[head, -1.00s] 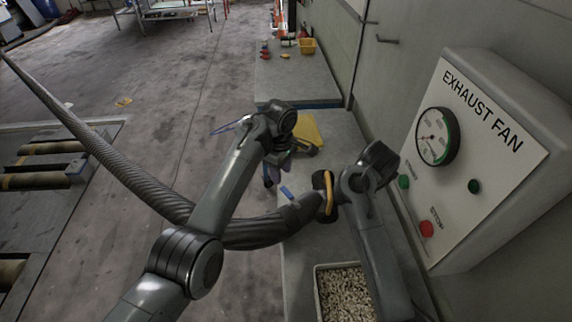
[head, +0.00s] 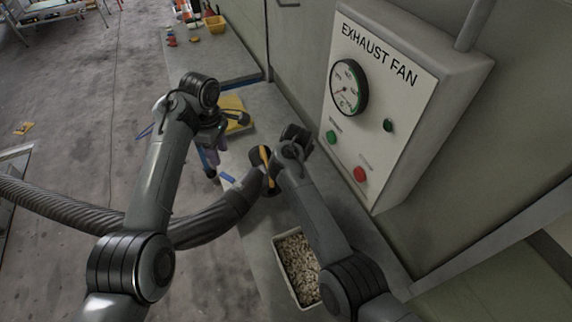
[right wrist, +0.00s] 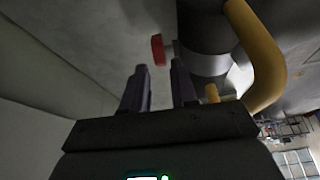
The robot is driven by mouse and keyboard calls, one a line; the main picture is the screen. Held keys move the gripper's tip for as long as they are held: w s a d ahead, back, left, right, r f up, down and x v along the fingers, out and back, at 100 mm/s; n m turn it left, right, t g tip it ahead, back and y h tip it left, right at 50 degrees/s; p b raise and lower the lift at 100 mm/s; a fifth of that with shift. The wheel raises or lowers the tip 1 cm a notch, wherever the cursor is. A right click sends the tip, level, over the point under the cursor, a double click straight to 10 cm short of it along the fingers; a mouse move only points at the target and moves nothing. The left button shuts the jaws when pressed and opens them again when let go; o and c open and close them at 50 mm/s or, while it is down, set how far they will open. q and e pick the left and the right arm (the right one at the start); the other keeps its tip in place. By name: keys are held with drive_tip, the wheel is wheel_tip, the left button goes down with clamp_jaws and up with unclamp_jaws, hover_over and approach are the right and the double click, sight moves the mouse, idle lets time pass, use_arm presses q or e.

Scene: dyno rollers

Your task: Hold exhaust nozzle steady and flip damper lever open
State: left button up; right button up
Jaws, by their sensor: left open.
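The exhaust nozzle (head: 257,172), dark with a yellow ring-like handle (head: 265,167), sits at the end of a ribbed grey hose (head: 215,218) over the bench. In the right wrist view, the nozzle's grey cylinder (right wrist: 208,62) and yellow handle (right wrist: 262,55) are close by on the right. A small red lever (right wrist: 158,50) sticks out from the nozzle's side. My right gripper (right wrist: 158,88) is open, its two fingers apart below the lever, with nothing visible between them. My left gripper (head: 212,155) is open above the bench, left of and apart from the nozzle; its fingertips are partly hidden.
The exhaust fan panel (head: 385,110) with a gauge, green and red buttons is on the right wall. A tray of pale pellets (head: 275,243) stands on the bench (head: 258,225) below my right arm. A yellow cloth-like item (head: 233,103) and blue piece (head: 227,178) lie nearby.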

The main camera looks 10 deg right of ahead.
drive_tip(key=shift+x, duration=0.9)
clamp_jaws()
idle(0.9)
